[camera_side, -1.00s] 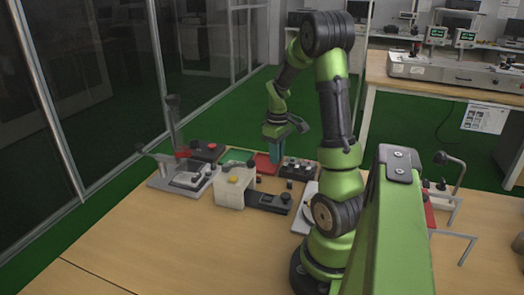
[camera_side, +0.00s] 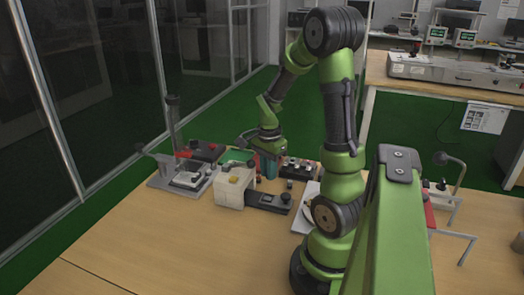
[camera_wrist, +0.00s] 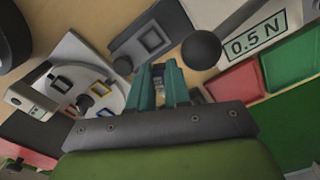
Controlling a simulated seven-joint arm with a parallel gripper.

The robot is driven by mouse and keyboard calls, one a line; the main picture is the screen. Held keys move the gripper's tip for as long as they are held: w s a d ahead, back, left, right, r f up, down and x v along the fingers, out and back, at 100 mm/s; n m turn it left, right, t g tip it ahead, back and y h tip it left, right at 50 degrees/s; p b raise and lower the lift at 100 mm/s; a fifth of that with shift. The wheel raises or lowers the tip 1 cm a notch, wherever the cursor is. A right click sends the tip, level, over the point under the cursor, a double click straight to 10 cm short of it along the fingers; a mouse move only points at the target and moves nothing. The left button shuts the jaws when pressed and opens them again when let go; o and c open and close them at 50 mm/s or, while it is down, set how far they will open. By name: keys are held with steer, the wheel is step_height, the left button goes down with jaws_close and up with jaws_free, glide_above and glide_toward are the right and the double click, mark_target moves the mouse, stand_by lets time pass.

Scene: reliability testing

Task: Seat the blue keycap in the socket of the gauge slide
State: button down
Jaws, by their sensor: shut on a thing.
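My gripper (camera_side: 268,165) has its teal fingers pointing down above the bench, and they also show in the wrist view (camera_wrist: 163,82). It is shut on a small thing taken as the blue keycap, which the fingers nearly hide. Its colour and tilt cannot be made out. The gauge slide (camera_wrist: 128,52) is a dark grey plate with a square socket (camera_wrist: 151,40), just beyond the fingertips in the wrist view. In the side view the dark slide (camera_side: 268,202) extends right from a pale block (camera_side: 230,190), in front of my gripper. The fingers are apart from the socket.
A black ball knob (camera_wrist: 201,49) is close right of the fingertips. A round plate with coloured square frames (camera_wrist: 72,76) is at left. A lever fixture (camera_side: 183,180) stands left; the front bench is clear.

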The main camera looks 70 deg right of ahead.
mark_target(267, 199)
steer(key=m, duration=0.2)
steer(key=a+m, duration=0.1)
steer(key=m, duration=0.3)
steer(key=shift+s+a+f, duration=0.1)
steer(key=shift+a+f, duration=0.2)
steer(key=shift+a, duration=0.1)
steer(key=shift+f, duration=2.15)
steer(key=shift+f, duration=0.55)
steer(key=c, duration=1)
jaws_free()
steer(key=shift+d, duration=0.1)
steer(key=shift+r, duration=3.05)
